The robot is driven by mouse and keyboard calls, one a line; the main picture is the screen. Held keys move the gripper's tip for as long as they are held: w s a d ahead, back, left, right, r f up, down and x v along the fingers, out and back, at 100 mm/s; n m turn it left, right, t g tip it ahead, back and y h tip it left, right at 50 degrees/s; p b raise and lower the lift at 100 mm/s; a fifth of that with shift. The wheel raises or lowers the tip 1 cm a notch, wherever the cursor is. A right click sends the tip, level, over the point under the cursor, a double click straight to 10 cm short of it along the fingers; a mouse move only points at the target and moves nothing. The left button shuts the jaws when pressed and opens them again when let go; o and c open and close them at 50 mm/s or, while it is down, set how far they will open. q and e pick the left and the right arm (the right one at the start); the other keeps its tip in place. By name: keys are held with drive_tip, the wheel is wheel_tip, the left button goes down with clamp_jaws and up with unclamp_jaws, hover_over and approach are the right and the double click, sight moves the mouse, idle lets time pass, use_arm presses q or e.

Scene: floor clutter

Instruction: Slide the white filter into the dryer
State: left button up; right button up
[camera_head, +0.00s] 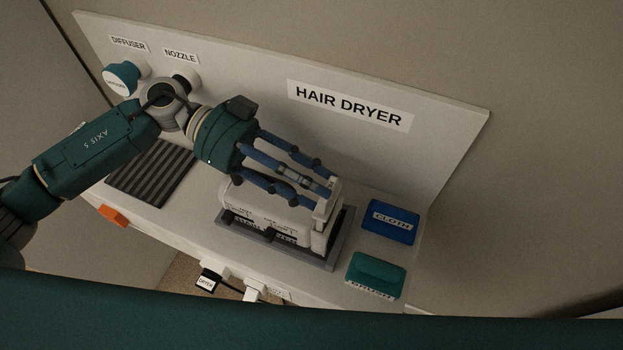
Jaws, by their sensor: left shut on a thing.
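The white dryer (262,207) lies in a grey cradle (345,232) on the white bench. The white filter (322,226) appears as an upright white piece at the dryer's right end. My left gripper (326,181) reaches in from the upper left, with its blue fingers stretched over the dryer. Its fingertips are shut on the top of the filter. The fingers hide part of the dryer and of the filter's upper edge. I cannot tell whether the filter touches the dryer or stands a little apart from it. My right gripper is not in view.
A blue cloth block (390,222) and a green brush (376,273) lie right of the cradle. A dark ribbed mat (150,173) lies left. A teal diffuser (122,78) hangs on the back panel (440,125). Plugs, one labelled dryer (207,281), sit at the front edge.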

use_arm(q)
drive_tip(key=o, duration=1.4)
drive_tip(key=shift+f, duration=0.1)
drive_tip(key=shift+o, duration=0.2)
drive_tip(key=shift+a, duration=0.1)
drive_tip(key=v, duration=1.2)
